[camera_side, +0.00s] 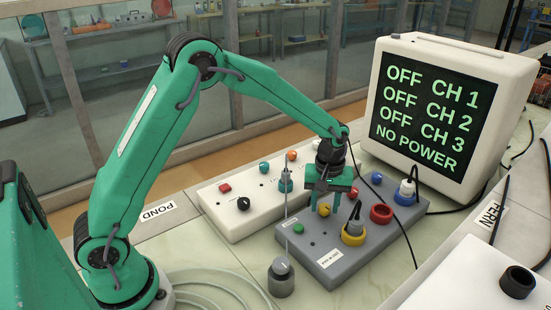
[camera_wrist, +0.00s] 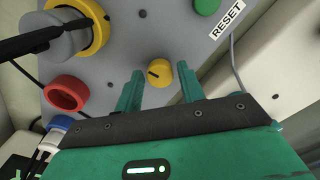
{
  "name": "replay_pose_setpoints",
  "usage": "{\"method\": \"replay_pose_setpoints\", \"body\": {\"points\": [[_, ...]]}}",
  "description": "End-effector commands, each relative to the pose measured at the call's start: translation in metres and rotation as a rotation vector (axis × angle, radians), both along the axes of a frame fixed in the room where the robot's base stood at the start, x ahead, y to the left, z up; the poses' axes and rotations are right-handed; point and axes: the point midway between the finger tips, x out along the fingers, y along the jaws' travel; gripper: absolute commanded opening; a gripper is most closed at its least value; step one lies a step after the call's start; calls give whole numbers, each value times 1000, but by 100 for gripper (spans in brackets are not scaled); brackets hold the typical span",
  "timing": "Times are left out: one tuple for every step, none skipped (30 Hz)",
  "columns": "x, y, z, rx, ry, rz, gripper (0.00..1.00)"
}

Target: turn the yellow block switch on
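The yellow switch is a small round knob (camera_side: 324,210) on the grey block (camera_side: 345,262). In the wrist view the yellow knob (camera_wrist: 159,73) carries a dark pointer mark toward its left side. My gripper (camera_side: 326,208) points down over the block at the knob. Its two green fingers are apart, one on each side of the knob in the wrist view (camera_wrist: 160,85), with gaps showing. I cannot tell how far the fingertips are above the block. The monitor (camera_side: 435,105) reads OFF for CH 1, CH 2 and CH 3, and NO POWER.
The grey block also bears a yellow socket (camera_wrist: 93,30) with a grey plug, a red ring (camera_wrist: 66,93), a blue socket with a white plug and a green button (camera_wrist: 206,5) by RESET. A white panel (camera_side: 232,215) stands behind. Black cables hang close to my gripper's right.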

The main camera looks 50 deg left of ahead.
Motion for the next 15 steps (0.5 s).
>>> {"method": "replay_pose_setpoints", "body": {"points": [[0,0,0,0,0,0,28],[0,0,0,0,0,0,22],[0,0,0,0,0,0,15],[0,0,0,0,0,0,9],[0,0,0,0,0,0,5],[0,0,0,0,0,0,5],[0,0,0,0,0,0,5],[0,0,0,0,0,-1,5],[0,0,0,0,0,-2,5],[0,0,0,0,0,-4,5],[0,0,0,0,0,-6,5],[0,0,0,0,0,-11,5],[0,0,0,0,0,-15,5],[0,0,1,0,0,-20,5],[0,0,1,0,0,-29,5]]}}
